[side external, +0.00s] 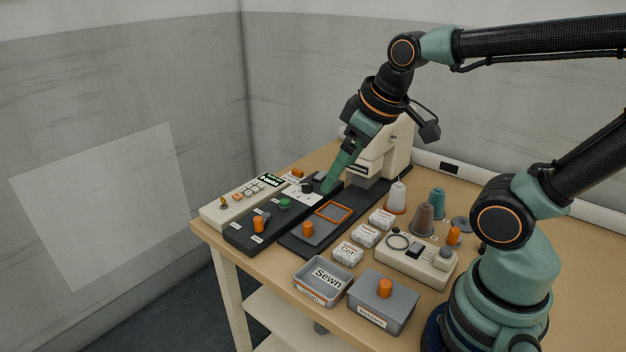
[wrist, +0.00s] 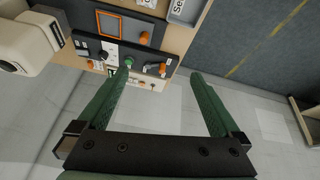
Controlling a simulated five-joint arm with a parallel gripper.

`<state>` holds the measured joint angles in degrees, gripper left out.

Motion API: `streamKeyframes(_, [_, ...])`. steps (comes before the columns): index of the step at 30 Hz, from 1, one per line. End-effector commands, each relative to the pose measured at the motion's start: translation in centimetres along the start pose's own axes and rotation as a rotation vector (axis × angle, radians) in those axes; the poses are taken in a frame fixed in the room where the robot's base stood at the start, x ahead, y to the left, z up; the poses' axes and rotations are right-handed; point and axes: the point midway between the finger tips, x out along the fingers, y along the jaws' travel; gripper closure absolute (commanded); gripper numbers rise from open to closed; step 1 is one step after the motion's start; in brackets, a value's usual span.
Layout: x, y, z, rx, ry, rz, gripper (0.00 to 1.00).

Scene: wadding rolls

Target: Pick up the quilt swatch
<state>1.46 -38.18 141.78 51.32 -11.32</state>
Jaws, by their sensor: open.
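I cannot tell for sure which thing is the quilt swatch. Several small white padded pieces with printed labels, one reading "Cot" (side external: 348,253), lie in a row right of the dark plate in the side view. A flat white piece (side external: 298,195) with dark marks lies on the dark control box near my gripper. My gripper (side external: 328,188) points down over the back of the dark box, left of the sewing machine. In the wrist view my gripper (wrist: 161,70) has its two green fingers wide apart with nothing held between them.
The cream sewing machine (side external: 381,150) stands behind my gripper. Thread cones (side external: 423,217) stand to its right. A grey "Sewn" tray (side external: 323,280) and a lidded grey box (side external: 383,305) with an orange knob stand at the front. Orange knobs stick up from the control boxes.

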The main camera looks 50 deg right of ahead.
Motion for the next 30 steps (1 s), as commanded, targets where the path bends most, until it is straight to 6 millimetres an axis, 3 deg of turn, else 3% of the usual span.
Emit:
streamKeyframes(8, [4.2, 2.5, 1.1, -0.537, -0.176, -0.063, 0.0])
streamKeyframes(18, [9.2, 5.1, 3.7, -1.158, -0.294, -0.277, 0.0])
streamKeyframes(24, [10.6, 5.7, 4.6, -1.336, -0.3, -0.359, 0.0])
streamKeyframes(30, [12.4, 5.6, 5.6, -1.367, -0.301, -0.377, 0.0])
